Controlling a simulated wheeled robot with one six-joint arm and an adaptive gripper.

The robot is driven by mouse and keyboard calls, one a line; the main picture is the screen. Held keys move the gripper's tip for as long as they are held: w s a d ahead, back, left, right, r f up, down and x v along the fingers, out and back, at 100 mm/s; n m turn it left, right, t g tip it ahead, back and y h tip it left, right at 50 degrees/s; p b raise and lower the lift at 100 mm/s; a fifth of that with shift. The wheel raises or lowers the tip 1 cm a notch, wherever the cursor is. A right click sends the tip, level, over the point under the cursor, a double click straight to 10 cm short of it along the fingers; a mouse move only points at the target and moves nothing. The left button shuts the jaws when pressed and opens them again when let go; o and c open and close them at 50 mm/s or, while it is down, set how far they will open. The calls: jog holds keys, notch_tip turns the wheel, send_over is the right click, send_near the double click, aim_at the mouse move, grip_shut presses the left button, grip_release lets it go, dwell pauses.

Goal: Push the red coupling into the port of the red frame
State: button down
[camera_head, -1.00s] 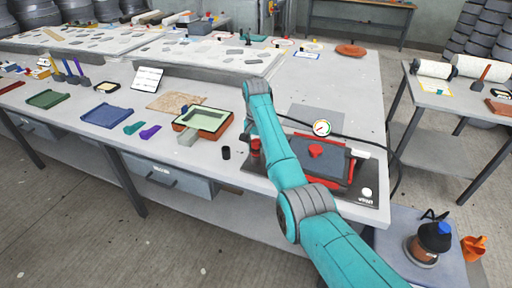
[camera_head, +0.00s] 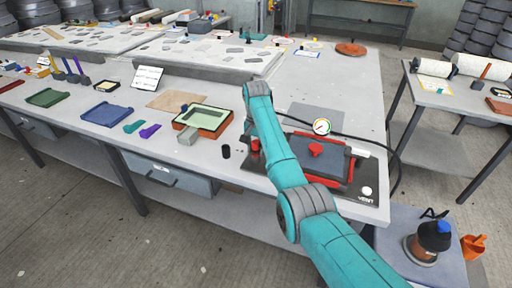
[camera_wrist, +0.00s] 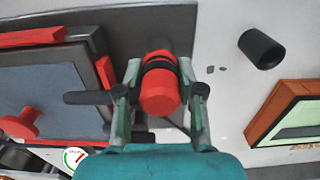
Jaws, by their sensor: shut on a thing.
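My gripper (camera_wrist: 160,100) is shut on the red coupling (camera_wrist: 160,92), a short red cylinder with black bands, with one finger on each side. The coupling also shows in the head view as a small red piece (camera_head: 255,146) left of the red frame, where my arm hides most of the gripper. The red frame (camera_wrist: 104,75) borders a dark grey panel left of the coupling in the wrist view; it also shows in the head view (camera_head: 350,172). A dark bar (camera_wrist: 85,98) lies between frame and gripper. I cannot make out the port or whether the coupling touches it.
A round gauge (camera_head: 322,126) stands behind the frame, and a red knob (camera_head: 316,149) sits on its panel. A black cylinder (camera_head: 226,152) and an orange-rimmed tray (camera_head: 218,131) are to the left. A dark hose (camera_head: 365,141) runs behind and right of the frame.

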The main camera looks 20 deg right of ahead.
aim_at(256, 142)
jog(key=c, duration=0.6)
grip_release()
jog(key=shift+c, duration=0.2)
jog(key=shift+r, duration=3.75)
